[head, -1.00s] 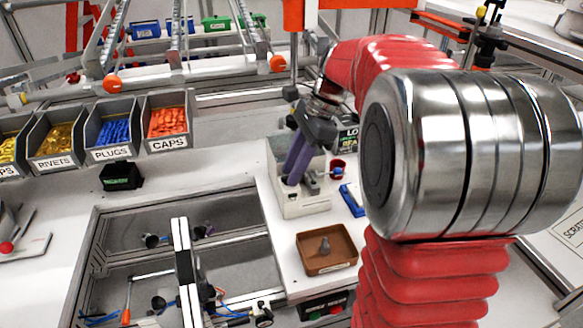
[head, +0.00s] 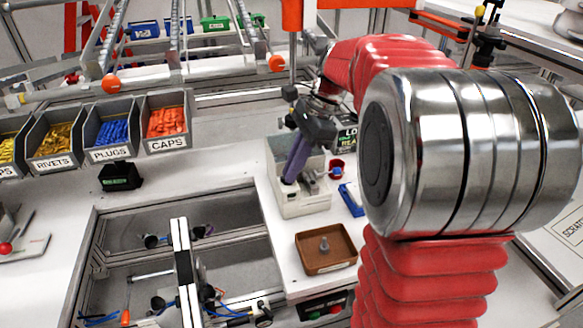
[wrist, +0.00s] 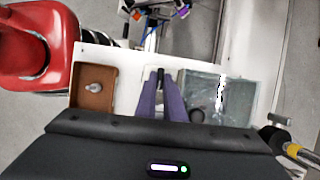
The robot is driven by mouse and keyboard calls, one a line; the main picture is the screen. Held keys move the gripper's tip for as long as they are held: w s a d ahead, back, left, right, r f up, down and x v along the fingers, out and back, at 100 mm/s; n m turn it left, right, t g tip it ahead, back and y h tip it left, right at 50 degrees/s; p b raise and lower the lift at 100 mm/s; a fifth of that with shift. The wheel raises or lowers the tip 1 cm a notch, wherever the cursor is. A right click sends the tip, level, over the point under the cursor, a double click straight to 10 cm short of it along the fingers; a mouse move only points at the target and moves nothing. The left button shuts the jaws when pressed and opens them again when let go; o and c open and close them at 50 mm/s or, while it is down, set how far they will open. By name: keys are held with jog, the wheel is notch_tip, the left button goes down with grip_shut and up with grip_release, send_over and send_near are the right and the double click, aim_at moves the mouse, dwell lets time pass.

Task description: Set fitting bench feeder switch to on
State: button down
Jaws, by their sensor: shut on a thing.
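The bench feeder (head: 303,206) is a pale box with a clear-walled hopper, standing on the white bench right of the frame opening. My gripper (head: 289,179) reaches down to it with purple fingers, tips at the feeder's top. In the wrist view my gripper (wrist: 160,78) shows both fingers close together, shut on a small dark switch lever (wrist: 160,77). The fingers hide most of the lever, so I cannot tell its on or off position. The clear hopper (wrist: 217,90) is right of the fingers in the wrist view.
A brown tray (head: 301,262) with a small grey part stands in front of the feeder. A blue item (head: 352,200) and a red cup (head: 337,167) are at its right. Labelled bins (head: 167,122) stand at the back left. My red arm covers the right side.

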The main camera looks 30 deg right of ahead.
jog(key=shift+w+n, duration=0.15)
jog(key=shift+n, duration=0.15)
jog(key=n, duration=0.1)
jog(key=n+g, duration=0.1)
jog(key=n, duration=0.2)
jog(key=shift+w+g, duration=0.25)
jog(key=shift+g, duration=0.15)
jog(key=n, duration=0.2)
jog(key=n+g, duration=0.1)
jog(key=n, duration=0.1)
jog(key=n+h, duration=0.1)
jog(key=shift+w+a+n+g, duration=0.15)
jog(key=shift+w+n+g, duration=0.15)
jog(key=shift+n+g, duration=0.1)
jog(key=n, duration=0.1)
jog(key=n+g+h, duration=0.1)
jog(key=n, duration=0.1)
jog(key=shift+w+a+n, duration=0.15)
jog(key=shift+n, duration=0.15)
jog(key=shift+a+n+g+h, duration=0.15)
jog(key=shift+n+h, duration=0.3)
jog(key=shift+n, duration=0.5)
jog(key=shift+a+n+g+h, duration=0.15)
jog(key=shift+n+h, duration=0.3)
jog(key=shift+n, duration=0.5)
jog(key=shift+d, duration=0.1)
jog(key=c, duration=1.9)
grip_release()
jog(key=shift+o, duration=0.2)
